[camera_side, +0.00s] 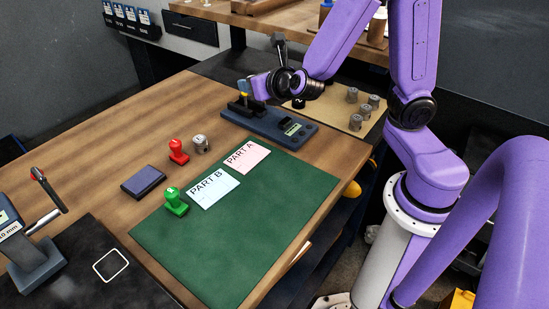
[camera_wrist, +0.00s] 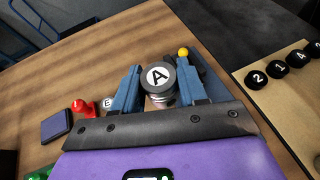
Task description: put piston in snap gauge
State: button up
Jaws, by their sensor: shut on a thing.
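A piston (camera_wrist: 157,77) with a black top marked "A" is between the blue fingers of my gripper (camera_wrist: 160,88) in the wrist view; the fingers are shut on it. In the side view my gripper (camera_side: 243,90) is above the left end of the snap gauge (camera_side: 264,128). The gauge has a dark blue base and a small display at its right. The hand hides most of the held piston there, so I cannot tell whether it touches the gauge. A yellow knob (camera_wrist: 183,51) shows beside the right finger.
Several pistons (camera_side: 353,95) stand on a tan board at the right. Another piston (camera_side: 200,144) stands by a red stamp (camera_side: 179,151). An ink pad (camera_side: 143,181), a green stamp (camera_side: 174,202) and a green mat (camera_side: 230,250) with PART A and PART B cards lie in front.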

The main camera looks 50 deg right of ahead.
jog(key=shift+w+d+r, duration=0.1)
jog(key=shift+r, duration=0.05)
jog(key=shift+a+n, duration=0.3)
jog(key=s+a+f+n+y, duration=0.2)
jog(key=s+a+n+y, duration=0.55)
jog(key=s+a, duration=1.15)
send_over(203, 225)
jog(key=shift+m+y, duration=0.35)
jog(key=shift+y, duration=0.1)
notch_tip(203, 225, down, 9)
jog(key=shift+f, duration=0.2)
jog(key=shift+a+f, duration=0.15)
jog(key=shift+f, duration=1.4)
jog(key=shift+f, duration=0.1)
